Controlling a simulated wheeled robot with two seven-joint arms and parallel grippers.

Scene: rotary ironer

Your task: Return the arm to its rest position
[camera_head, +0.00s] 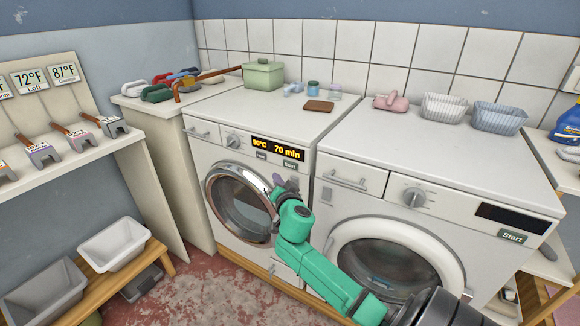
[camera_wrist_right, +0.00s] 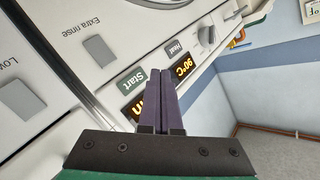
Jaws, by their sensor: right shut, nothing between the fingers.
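My right arm, green with a black upper part, reaches in from the lower right in the head view. Its right gripper (camera_head: 287,186) is in front of the left washing machine (camera_head: 262,131), near the right edge of its round door and below the lit panel. In the right wrist view the two purple fingers (camera_wrist_right: 160,100) are together with nothing between them. Beyond them the Start button (camera_wrist_right: 132,81) and the lit display (camera_wrist_right: 184,66) show, the display partly hidden by the fingers. I cannot tell whether the fingers touch the machine. My left gripper is not in view.
The right washing machine (camera_head: 447,165) stands beside it, with a dark display. A green box (camera_head: 263,75), a pink item (camera_head: 391,102) and two baskets (camera_head: 499,118) stand on top. At left are a shelf (camera_head: 70,155) and a bench with bins (camera_head: 113,243). Red floor (camera_head: 215,290) is open at lower left.

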